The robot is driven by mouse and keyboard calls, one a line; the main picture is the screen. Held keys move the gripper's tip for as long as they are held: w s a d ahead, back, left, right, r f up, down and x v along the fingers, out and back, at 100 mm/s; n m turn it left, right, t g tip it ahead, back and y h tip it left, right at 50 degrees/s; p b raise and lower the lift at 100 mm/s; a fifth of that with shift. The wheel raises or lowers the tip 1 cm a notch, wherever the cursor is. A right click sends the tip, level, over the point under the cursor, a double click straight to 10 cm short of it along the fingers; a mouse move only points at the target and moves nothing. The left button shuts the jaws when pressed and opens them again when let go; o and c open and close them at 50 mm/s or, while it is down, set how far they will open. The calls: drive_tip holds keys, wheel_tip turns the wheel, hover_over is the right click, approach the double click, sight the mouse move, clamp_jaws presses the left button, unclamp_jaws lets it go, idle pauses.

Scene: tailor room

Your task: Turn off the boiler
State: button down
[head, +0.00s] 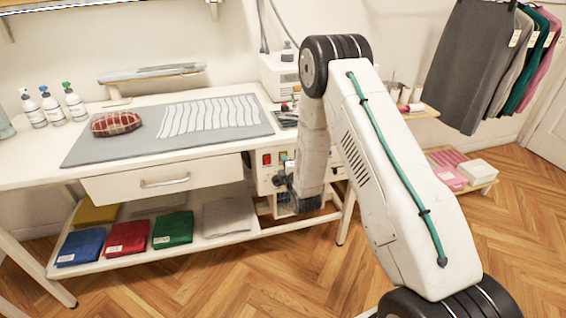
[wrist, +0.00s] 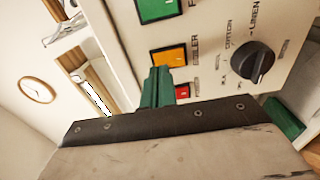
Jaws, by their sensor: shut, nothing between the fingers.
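The boiler's control panel (wrist: 215,50) fills the upper right of the wrist view. An orange switch (wrist: 168,56) has a partly hidden label beside it ending in "ILER". A green switch (wrist: 157,9) is above it, and a black dial (wrist: 252,62) marked COTTON and LINEN is to the right. My gripper's green fingers (wrist: 158,86) are shut and empty, close to the lower edge of the orange switch; I cannot tell whether they touch it. In the head view my gripper (head: 303,196) hangs before the panel (head: 262,178) under the table and hides part of it.
A small red part (wrist: 182,90) is beside my fingers. The white table (head: 40,172) has a drawer (head: 165,182) left of the panel. Its lower shelf (head: 130,255) holds folded cloths. Wooden floor (head: 275,275) is clear in front.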

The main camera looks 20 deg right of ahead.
drive_tip(key=s, duration=1.2)
drive_tip(key=shift+s+a+r, duration=0.35)
drive_tip(key=shift+s, duration=0.05)
